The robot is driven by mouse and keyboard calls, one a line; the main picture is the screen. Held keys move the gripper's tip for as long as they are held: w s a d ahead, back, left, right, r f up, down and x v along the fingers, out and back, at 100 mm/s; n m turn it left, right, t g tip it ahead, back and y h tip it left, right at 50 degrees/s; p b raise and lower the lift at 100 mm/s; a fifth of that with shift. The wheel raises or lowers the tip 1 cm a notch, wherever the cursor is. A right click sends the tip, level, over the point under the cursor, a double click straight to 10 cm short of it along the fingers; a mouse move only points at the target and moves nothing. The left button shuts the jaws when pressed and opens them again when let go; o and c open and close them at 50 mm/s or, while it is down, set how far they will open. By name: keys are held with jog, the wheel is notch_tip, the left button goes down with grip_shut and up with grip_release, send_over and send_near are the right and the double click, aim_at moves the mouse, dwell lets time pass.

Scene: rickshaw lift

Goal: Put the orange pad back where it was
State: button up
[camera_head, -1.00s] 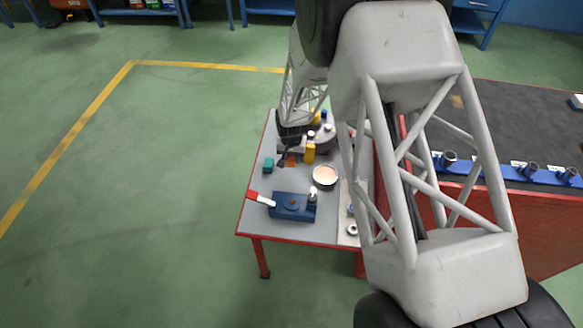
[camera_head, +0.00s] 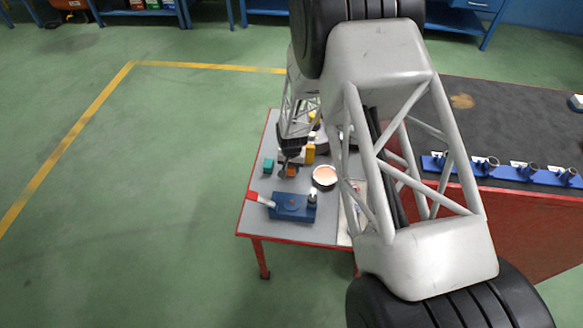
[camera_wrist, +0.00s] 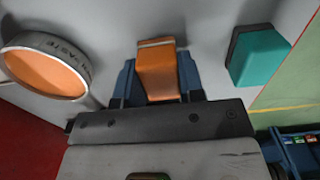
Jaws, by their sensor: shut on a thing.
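The orange pad (camera_wrist: 158,72) is a small block with a thin pale edge at its far end. It is between the two blue fingers of my gripper (camera_wrist: 157,82) in the wrist view. The gripper is shut on it. In the head view the pad (camera_head: 291,171) shows as a small orange patch under the dark gripper (camera_head: 289,160), over the grey table. I cannot tell whether the pad touches the table top.
A teal block (camera_wrist: 258,55) stands right of the pad, and a round tin with peach contents (camera_wrist: 47,70) stands left.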

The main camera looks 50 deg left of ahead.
jog(key=shift+f, duration=0.2)
jog(key=shift+f, duration=0.15)
jog(key=o, duration=0.8)
jog(key=shift+r, duration=6.15)
